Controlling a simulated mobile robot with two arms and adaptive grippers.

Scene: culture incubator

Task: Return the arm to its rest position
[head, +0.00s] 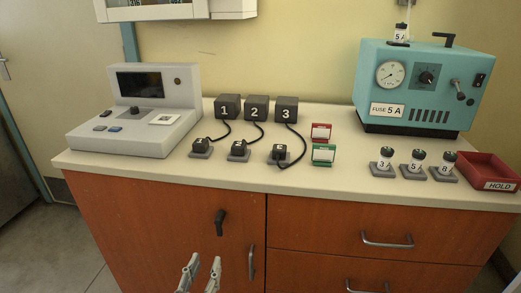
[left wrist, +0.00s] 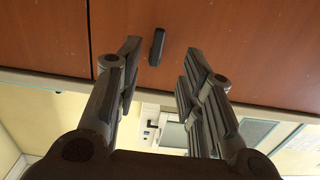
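My left gripper (head: 200,275) shows at the bottom of the head view, in front of the orange cabinet (head: 150,215) and below the counter top. Its two fingers are apart with nothing between them. In the left wrist view the same gripper (left wrist: 158,70) has its fingers spread wide, with the cabinet front and a dark handle (left wrist: 157,46) beyond them. The gripper looks clear of the cabinet, though the exact gap cannot be told. My right gripper is in neither view.
The counter top (head: 260,176) holds a grey console (head: 150,110), numbered black boxes (head: 257,108) with cabled plugs, a teal incubator (head: 425,85), several labelled fuses (head: 416,163) and a red HOLD tray (head: 487,170). Cabinet handles (head: 387,241) stick out from the front.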

